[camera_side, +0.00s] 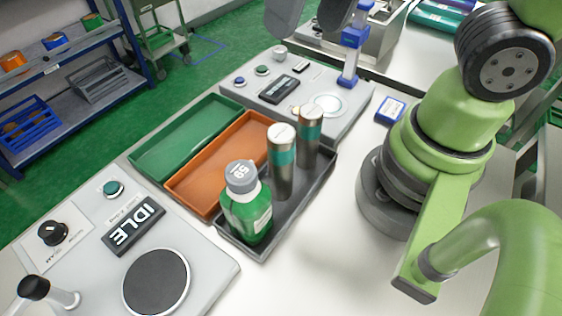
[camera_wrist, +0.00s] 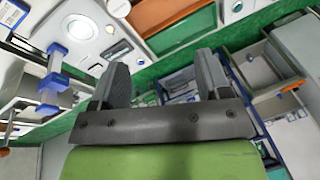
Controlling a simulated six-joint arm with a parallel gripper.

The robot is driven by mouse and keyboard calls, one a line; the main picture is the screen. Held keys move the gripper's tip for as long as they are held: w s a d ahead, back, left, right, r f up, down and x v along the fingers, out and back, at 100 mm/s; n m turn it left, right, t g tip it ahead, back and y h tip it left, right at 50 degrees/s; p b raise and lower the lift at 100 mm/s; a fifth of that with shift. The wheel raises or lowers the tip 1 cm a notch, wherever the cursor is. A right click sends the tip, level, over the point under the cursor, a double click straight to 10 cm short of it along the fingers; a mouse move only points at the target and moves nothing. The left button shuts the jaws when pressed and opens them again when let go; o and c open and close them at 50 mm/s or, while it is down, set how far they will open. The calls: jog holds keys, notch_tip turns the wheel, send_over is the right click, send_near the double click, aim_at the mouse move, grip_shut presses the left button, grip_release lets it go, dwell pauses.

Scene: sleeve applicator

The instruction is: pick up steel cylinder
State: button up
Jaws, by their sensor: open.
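Two steel cylinders with teal bands stand upright in a dark grey tray (camera_side: 312,192) in the side view. The nearer steel cylinder (camera_side: 281,178) is left of the farther steel cylinder (camera_side: 310,150). A green bottle (camera_side: 246,212) with a grey cap marked 59 stands at the tray's near end. In the wrist view my gripper (camera_wrist: 161,80) has its two fingers wide apart, with nothing between them. It is away from the cylinders. A pale round top at the upper edge of the wrist view may be a cylinder; I cannot tell.
A green tray (camera_side: 187,135) and an orange tray (camera_side: 205,182) lie left of the dark tray. A console with an IDLE display (camera_side: 133,230) and black disc is in front. Behind stands a grey station with a blue post (camera_side: 351,57). A blue card (camera_side: 390,110) lies near my base.

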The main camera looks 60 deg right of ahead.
aim_at(280, 132)
jog(key=a+f, duration=0.1)
jog(key=f, duration=0.1)
jog(key=a+f+g+h, duration=0.1)
jog(key=a+f, duration=0.1)
jog(key=a+f+n+g, duration=0.1)
jog(key=f, duration=0.1)
jog(key=shift+w+a+h, duration=0.2)
jog(key=shift+w+h, duration=0.05)
jog(key=shift+h, duration=0.05)
jog(key=shift+g, duration=0.3)
jog(key=shift+s+a+f, duration=0.1)
jog(key=shift+a+f, duration=0.05)
jog(key=shift+f, duration=2.4)
jog(key=shift+a+f, duration=0.1)
jog(key=shift+f, duration=2.45)
jog(key=shift+c, duration=0.4)
jog(key=c, duration=1.2)
jog(key=shift+r, duration=0.1)
